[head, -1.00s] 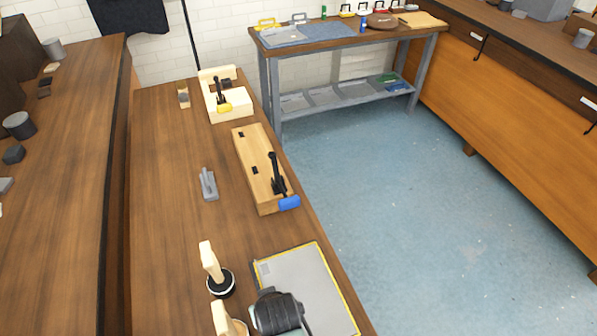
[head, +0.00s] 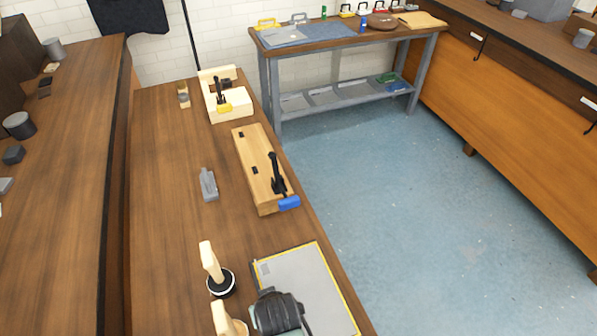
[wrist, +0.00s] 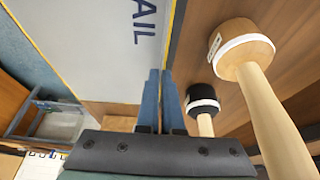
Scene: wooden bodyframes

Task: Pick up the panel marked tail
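The grey panel (head: 310,280) with a yellow border lies flat at the near right edge of the wooden bench. In the wrist view the panel (wrist: 95,50) shows the letters "AIL"; the rest of the word is out of view. My gripper (wrist: 160,72) has two blue fingers standing close together with only a thin gap.
Two wooden-handled mallets, one with a black head (head: 221,284) and one pale (head: 228,318), stand left of the panel. A grey tool (head: 208,184), a wooden block with a black clamp and blue handle (head: 262,180), and another clamp fixture (head: 228,105) lie farther along the bench.

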